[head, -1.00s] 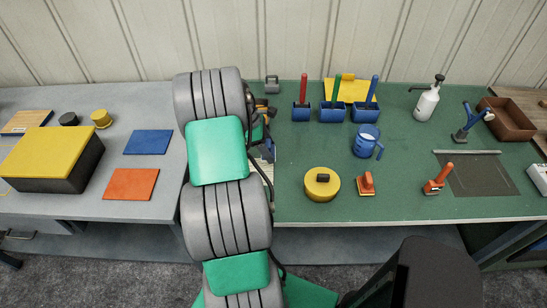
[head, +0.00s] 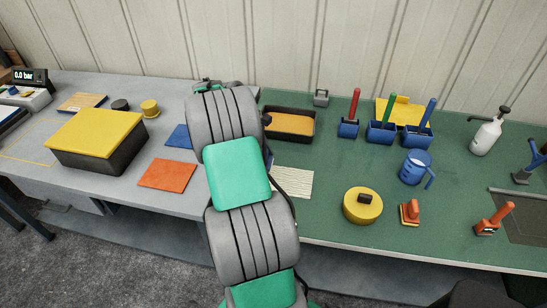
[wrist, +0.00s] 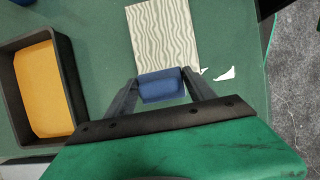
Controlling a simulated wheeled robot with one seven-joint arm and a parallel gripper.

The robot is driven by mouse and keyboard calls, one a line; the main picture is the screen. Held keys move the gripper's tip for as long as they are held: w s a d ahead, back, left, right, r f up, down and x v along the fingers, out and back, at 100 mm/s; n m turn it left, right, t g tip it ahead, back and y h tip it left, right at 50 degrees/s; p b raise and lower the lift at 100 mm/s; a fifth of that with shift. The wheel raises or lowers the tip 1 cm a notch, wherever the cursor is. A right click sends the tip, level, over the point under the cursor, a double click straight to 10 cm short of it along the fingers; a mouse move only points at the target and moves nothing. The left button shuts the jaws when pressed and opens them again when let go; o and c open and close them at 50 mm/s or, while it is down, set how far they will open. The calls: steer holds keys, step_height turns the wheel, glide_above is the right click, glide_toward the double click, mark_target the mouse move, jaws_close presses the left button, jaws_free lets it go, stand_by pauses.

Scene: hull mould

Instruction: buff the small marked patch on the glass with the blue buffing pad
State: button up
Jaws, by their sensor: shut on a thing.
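My gripper (wrist: 160,92) is shut on a blue block-shaped thing (wrist: 161,83), which looks like the blue buffing pad. It is held between the two dark fingers, near the lower edge of a pale wavy-patterned sheet (wrist: 163,38) on the green bench. I cannot tell whether it touches the bench. In the head view the gripper and the pad are hidden behind my arm; the sheet (head: 293,182) shows just right of the arm. I cannot make out a glass or a marked patch for certain.
A black tray with an orange-yellow inside (head: 290,138) stands behind the sheet. A yellow round tub (head: 362,208), orange-handled tools (head: 410,213), a blue jug (head: 415,167) and blue holders (head: 382,134) stand to the right. A yellow-lidded box (head: 95,138) is on the grey bench.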

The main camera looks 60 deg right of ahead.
steer(key=a, duration=0.1)
steer(key=s+a, duration=0.1)
steer(key=a, duration=0.2)
steer(key=shift+s+a, duration=0.15)
steer(key=shift+s, duration=0.25)
steer(key=shift+s+a+f+b, duration=0.15)
steer(key=shift+a+f+b, duration=0.15)
steer(key=shift+f, duration=0.1)
steer(key=shift+s+a+f+b, duration=0.15)
steer(key=shift+f+b, duration=0.15)
steer(key=shift+f, duration=0.1)
steer(key=shift+w+d+f, duration=0.1)
steer(key=shift+d+f, duration=0.05)
steer(key=shift+f, duration=0.35)
steer(key=shift+f+b, duration=0.35)
steer(key=shift+f, duration=0.4)
steer(key=shift+p, duration=0.5)
